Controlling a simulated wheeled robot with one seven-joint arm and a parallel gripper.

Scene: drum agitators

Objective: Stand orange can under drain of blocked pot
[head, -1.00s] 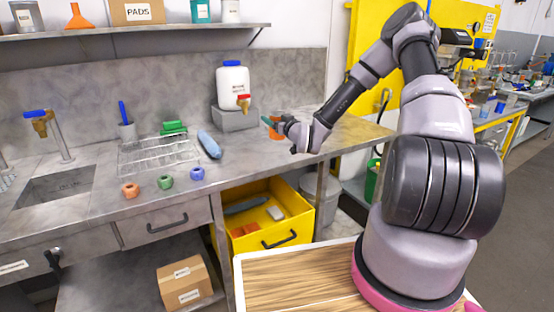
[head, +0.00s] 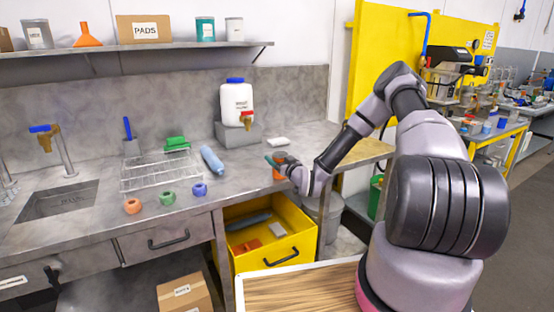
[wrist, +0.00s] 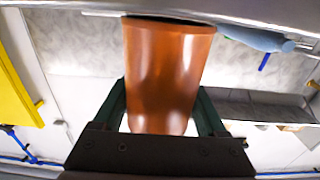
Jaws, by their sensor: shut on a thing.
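My gripper (head: 275,164) is shut on the orange can (head: 279,173), near the right part of the grey bench. In the wrist view the smooth orange can (wrist: 165,75) fills the space between the two dark green fingers. In the head view the gripper partly hides the can, and I cannot tell whether it touches the bench. At the upper right, an apparatus (head: 452,75) with a dark top and vessels stands by the yellow panel. I cannot tell which pot is blocked, and no drain is clear there.
A white jug (head: 236,103) with a red-and-brass tap stands on a grey block. A wire rack (head: 160,172), a blue bottle (head: 212,160) and coloured rings (head: 167,198) occupy the bench. A yellow drawer (head: 268,238) stands open below. A yellow-edged table (head: 505,145) stands at the right.

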